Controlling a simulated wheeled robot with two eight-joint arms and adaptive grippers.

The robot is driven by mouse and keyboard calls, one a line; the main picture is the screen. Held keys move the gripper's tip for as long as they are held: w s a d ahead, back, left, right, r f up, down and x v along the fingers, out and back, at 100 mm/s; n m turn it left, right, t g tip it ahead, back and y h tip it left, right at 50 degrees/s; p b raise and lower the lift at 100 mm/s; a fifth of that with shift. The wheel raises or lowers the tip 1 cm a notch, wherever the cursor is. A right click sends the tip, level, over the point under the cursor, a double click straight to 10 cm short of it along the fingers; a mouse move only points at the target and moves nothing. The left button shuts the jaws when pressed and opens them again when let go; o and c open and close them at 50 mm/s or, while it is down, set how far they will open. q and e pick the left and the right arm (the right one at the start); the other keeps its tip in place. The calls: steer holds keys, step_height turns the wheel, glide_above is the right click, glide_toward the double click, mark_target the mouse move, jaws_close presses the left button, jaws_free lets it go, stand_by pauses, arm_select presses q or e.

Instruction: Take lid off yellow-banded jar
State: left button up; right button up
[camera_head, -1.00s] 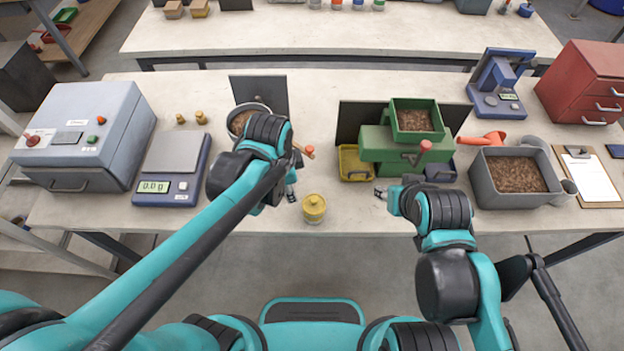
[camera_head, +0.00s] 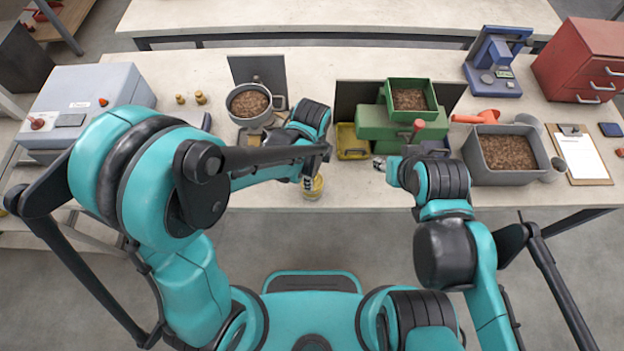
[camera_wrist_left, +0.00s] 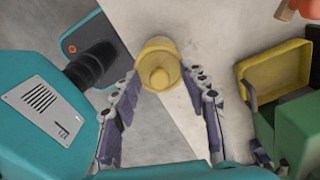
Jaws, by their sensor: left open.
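The yellow-banded jar (camera_head: 313,190) stands near the table's front edge, partly hidden by my left gripper in the head view. In the left wrist view its yellow lid (camera_wrist_left: 158,52) shows from above, with a round knob in the middle. My left gripper (camera_wrist_left: 163,78) is open, with one finger on each side of the knob's near side; it also shows in the head view (camera_head: 309,182). I cannot tell whether the fingers touch the lid. My right gripper (camera_head: 379,164) is by the green machine, away from the jar; its opening is too small to tell.
A pot of pellets (camera_head: 249,101) stands behind my left forearm. The green machine (camera_head: 388,124) and a yellow bin (camera_head: 351,141) are right of the jar. A grey pellet bin (camera_head: 480,160) and a clipboard (camera_head: 584,158) lie farther right. Open floor lies in front of the table.

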arm_select(q)
steer(key=c, duration=0.9)
steer(key=shift+r, duration=0.1)
